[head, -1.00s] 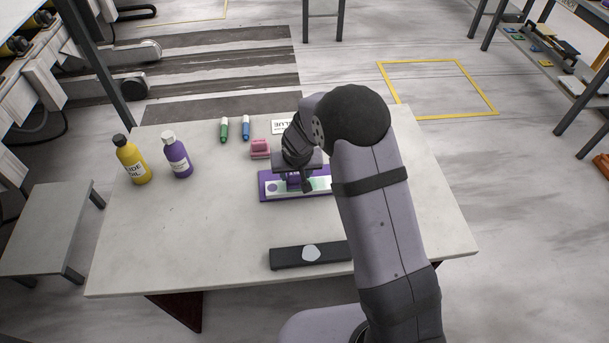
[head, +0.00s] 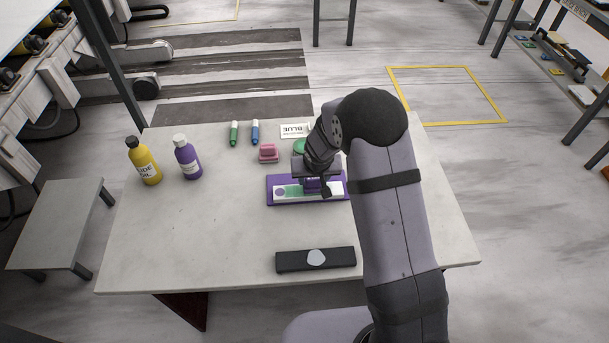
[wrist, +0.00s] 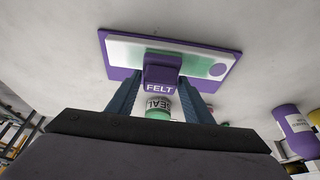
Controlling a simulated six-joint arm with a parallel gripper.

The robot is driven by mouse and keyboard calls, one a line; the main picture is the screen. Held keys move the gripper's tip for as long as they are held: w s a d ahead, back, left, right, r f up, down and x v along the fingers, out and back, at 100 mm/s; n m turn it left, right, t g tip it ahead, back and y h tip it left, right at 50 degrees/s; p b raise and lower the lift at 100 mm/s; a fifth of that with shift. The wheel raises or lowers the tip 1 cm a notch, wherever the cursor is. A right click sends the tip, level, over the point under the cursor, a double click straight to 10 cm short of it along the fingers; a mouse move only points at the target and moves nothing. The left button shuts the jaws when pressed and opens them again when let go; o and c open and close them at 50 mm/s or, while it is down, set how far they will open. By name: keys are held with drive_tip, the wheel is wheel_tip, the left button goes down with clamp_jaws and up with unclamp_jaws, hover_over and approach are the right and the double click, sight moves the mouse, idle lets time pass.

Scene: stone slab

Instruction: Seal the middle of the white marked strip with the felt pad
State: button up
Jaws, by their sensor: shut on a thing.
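The felt pad (wrist: 161,75) is a purple block marked FELT, held between my gripper's two fingers in the wrist view. My gripper (head: 320,186) is shut on it over the white strip (head: 335,192), right of its left end. The strip lies on a purple board (head: 283,202) and shows a purple dot near one end and a green stretch (head: 296,191) beside the pad. The strip also shows in the wrist view (wrist: 121,49). Whether the pad's underside touches it, I cannot tell. My arm hides the strip's right end in the head view.
A green-and-white jar marked SEAL (wrist: 158,105) stands behind the board. Yellow (head: 146,165) and purple (head: 187,158) bottles stand left. A black bar (head: 290,262) lies in front.

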drive_tip(key=d+p, duration=0.2)
drive_tip(key=d, duration=0.1)
drive_tip(key=shift+s+d+r+p, duration=0.1)
drive_tip(key=shift+d+r+p, duration=0.1)
drive_tip(key=shift+p, duration=0.2)
drive_tip(key=r, duration=0.1)
drive_tip(key=r+p, duration=0.2)
drive_tip(key=shift+a, duration=0.25)
wheel_tip(320, 180, up, 5)
drive_tip(key=p, duration=0.3)
drive_tip(key=shift+f, duration=0.2)
